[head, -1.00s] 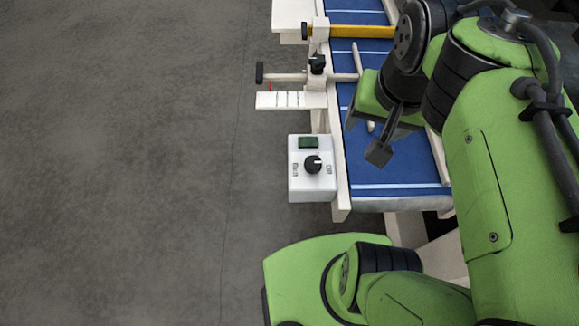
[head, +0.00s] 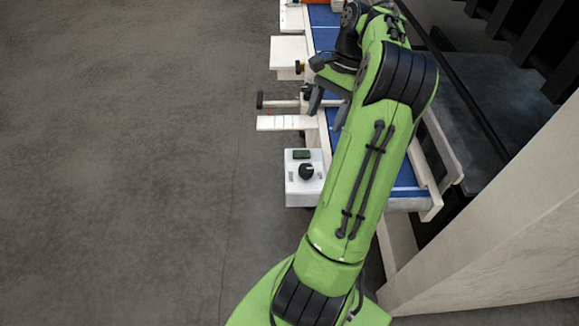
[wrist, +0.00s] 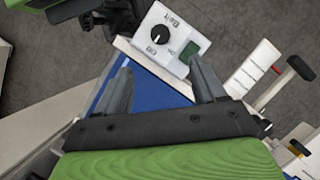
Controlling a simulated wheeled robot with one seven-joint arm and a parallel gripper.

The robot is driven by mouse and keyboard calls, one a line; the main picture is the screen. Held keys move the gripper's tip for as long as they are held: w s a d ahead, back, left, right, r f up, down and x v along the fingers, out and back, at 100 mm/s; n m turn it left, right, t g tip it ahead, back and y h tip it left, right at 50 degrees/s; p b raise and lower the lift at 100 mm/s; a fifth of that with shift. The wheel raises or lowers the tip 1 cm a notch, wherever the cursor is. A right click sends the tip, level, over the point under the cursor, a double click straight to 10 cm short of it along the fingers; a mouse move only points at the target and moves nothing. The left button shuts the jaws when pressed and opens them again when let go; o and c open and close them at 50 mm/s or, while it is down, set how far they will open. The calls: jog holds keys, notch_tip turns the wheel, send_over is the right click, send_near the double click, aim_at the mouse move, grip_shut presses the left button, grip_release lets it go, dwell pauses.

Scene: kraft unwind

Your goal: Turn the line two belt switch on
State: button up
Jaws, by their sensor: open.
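The belt switch is a white box (head: 297,192) with a black rotary knob (head: 306,171) and a dark green window (head: 301,154), on the left side of the blue conveyor belt. In the wrist view the box (wrist: 149,48) shows at the top, with its knob (wrist: 160,35) and green window (wrist: 194,51). Lettering on it reads "Belt"; the other marks are too small to read surely. My gripper (wrist: 161,83) is open and empty over the blue belt, apart from the box. In the head view my gripper (head: 328,108) is beyond the box, partly hidden by my arm.
A black-handled lever (head: 278,103) and a white slatted plate (head: 284,123) stick out left of the conveyor, beyond the box. A pale panel (head: 500,245) stands at the right. The floor (head: 120,170) to the left is clear.

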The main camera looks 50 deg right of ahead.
aim_at(306, 168)
jog(key=b+x, duration=0.7)
jog(key=x, duration=0.8)
jog(key=shift+d+f, duration=0.1)
jog(key=shift+f, duration=0.2)
jog(key=shift+s, duration=0.1)
jog(key=c, duration=1.1)
jog(key=shift+o, duration=0.2)
